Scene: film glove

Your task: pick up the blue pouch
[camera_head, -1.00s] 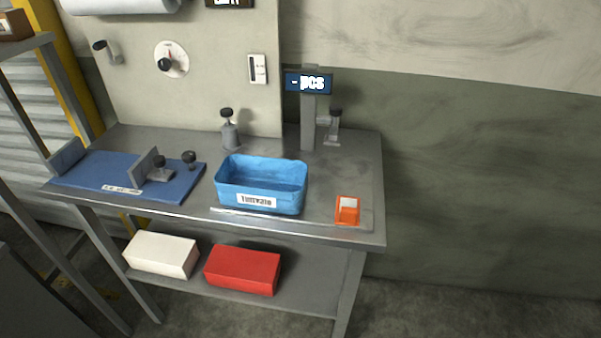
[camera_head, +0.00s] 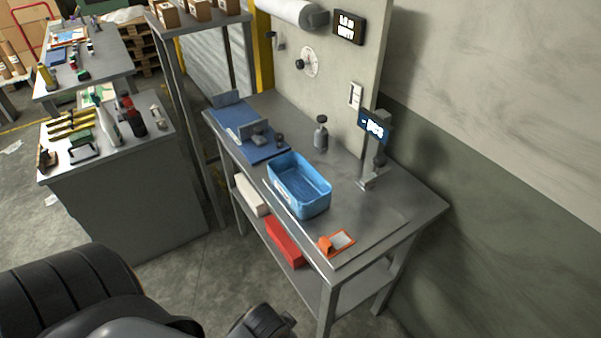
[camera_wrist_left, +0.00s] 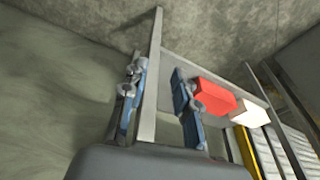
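I cannot make out a blue pouch for certain in either view. A small blue item (camera_head: 57,56) lies on the far bench at the upper left of the head view, too small to identify. My left gripper (camera_wrist_left: 157,76) shows in the left wrist view, its two blue-grey fingers apart with nothing held between them. Behind the fingers are a bench leg and the lower shelf. The left gripper's fingers are not visible in the head view, where only dark parts of my own arm show at the bottom left. My right gripper is in neither view.
A metal workbench (camera_head: 385,225) holds an open blue bin (camera_head: 303,203), a blue board (camera_head: 236,137) and an orange tray (camera_head: 327,247). A red box (camera_head: 284,243) and a white box (camera_head: 251,194) sit below. A cluttered cabinet (camera_head: 140,200) stands left; floor between is clear.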

